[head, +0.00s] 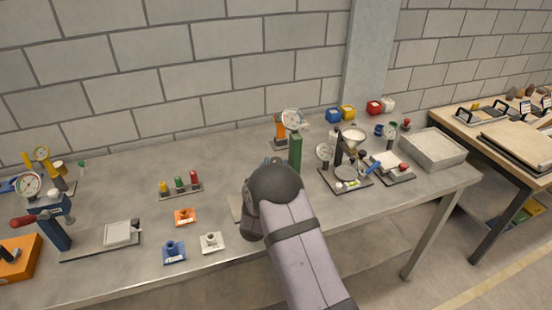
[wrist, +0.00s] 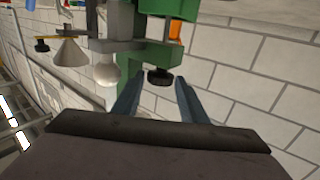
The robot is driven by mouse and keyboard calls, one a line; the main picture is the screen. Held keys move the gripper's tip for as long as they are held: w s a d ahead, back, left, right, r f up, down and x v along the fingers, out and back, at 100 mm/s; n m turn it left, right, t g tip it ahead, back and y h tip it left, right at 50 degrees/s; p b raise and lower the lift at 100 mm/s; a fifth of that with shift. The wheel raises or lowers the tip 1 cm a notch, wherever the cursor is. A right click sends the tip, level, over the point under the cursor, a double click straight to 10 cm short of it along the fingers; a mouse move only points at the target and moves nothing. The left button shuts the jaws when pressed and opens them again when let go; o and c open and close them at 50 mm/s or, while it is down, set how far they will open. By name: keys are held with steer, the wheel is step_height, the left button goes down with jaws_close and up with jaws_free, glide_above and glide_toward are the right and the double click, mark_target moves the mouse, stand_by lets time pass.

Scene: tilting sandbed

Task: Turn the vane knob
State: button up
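A dark ribbed knob (wrist: 159,77) sits on the end of a green body (wrist: 160,56) in the wrist view. It looks like the vane knob, but no label shows. My gripper (wrist: 160,86) is open, with one blue-grey finger to each side of the knob. The fingertips are near its level; I cannot tell whether they touch it. In the head view the green post (head: 296,152) with a round gauge stands just behind my wrist. There my arm hides the knob and nearly all of my gripper.
A pale bulb (wrist: 107,70), a grey cone (wrist: 70,51) and a smaller black knob (wrist: 41,46) are left of the fingers in the wrist view. In the head view, a funnel stand (head: 353,140) is right of the post. The metal bench (head: 130,180) has clear patches left of my arm.

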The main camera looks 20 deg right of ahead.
steer(key=shift+p+x, duration=0.45)
steer(key=shift+x, duration=0.9)
steer(key=c, duration=0.7)
steer(key=shift+c, duration=0.2)
steer(key=shift+b, duration=0.55)
steer(key=shift+w+m+g+h+b, duration=0.1)
steer(key=shift+m+g+h+b, duration=0.5)
steer(key=shift+m+h+b, duration=0.3)
steer(key=shift+m+g+h+b, duration=0.55)
steer(key=shift+m+g+h, duration=0.05)
steer(key=shift+g+h, duration=0.3)
steer(key=shift+r, duration=0.1)
